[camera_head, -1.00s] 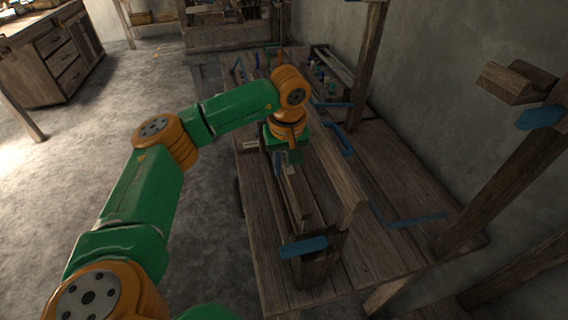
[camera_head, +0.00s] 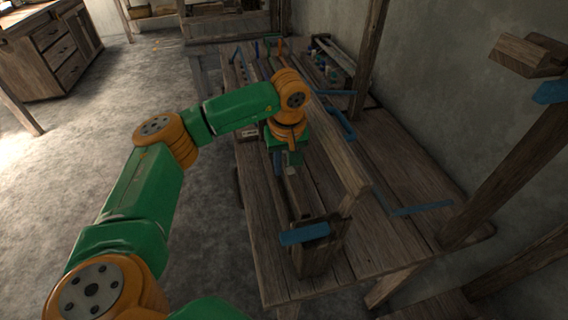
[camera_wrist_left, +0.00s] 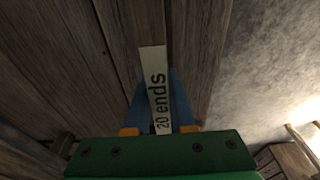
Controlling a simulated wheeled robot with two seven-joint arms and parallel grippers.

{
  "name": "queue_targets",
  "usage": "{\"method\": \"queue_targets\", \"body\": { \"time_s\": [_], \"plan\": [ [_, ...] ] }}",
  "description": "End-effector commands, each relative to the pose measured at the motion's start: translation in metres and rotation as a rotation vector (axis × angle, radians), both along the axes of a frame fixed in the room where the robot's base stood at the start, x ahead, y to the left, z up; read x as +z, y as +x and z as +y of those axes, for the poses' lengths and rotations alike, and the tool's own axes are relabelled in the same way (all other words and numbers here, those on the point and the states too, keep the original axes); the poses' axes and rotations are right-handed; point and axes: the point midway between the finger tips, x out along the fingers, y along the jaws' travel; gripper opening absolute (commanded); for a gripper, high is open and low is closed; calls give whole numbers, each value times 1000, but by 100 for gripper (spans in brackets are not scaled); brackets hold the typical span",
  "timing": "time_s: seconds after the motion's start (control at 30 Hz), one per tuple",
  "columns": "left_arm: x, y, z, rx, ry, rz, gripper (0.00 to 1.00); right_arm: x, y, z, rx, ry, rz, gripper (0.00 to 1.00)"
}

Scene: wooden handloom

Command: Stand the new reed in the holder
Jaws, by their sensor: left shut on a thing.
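My left gripper (camera_head: 277,165) is low over the wooden loom at its near left part. In the left wrist view its blue fingers (camera_wrist_left: 157,80) are shut on the reed (camera_wrist_left: 154,75), a narrow strip with a pale label reading "20 ends". Its far end runs up into brown wood in that view. In the head view the gripper and arm hide most of the reed. I cannot tell whether its lower end touches anything. Which wooden part is the holder is not clear. My right gripper is not in view.
A wooden block with a blue handle (camera_head: 303,233) stands at the loom's near end. A long slanting board (camera_head: 338,158) runs right of the gripper. Blue brackets (camera_head: 420,208) and upright posts (camera_head: 515,170) stand farther right. The floor at left is clear.

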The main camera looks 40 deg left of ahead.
Motion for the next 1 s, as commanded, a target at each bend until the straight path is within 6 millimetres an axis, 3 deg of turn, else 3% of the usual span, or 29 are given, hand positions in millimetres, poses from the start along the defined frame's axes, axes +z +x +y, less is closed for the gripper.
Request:
{"method": "queue_targets", "body": {
  "time_s": [0.03, 0.13, 0.17, 0.47, 0.77, 1.0],
  "plan": [
    [1, 0, 0, 0, -1, -1, 27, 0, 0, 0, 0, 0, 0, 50],
    [1, 0, 0, 0, -1, -1, 54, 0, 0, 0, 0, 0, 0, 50],
    [1, 0, 0, 0, -1, -1, 57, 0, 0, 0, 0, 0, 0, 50],
    [4, 0, 0, 0, 0, -1, 57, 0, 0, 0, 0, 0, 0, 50],
    [61, -5, -8, 0, -1, -4, 57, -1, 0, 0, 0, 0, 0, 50],
    [71, -7, -9, 0, 1, -1, 57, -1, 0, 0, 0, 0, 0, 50]
  ]
}}
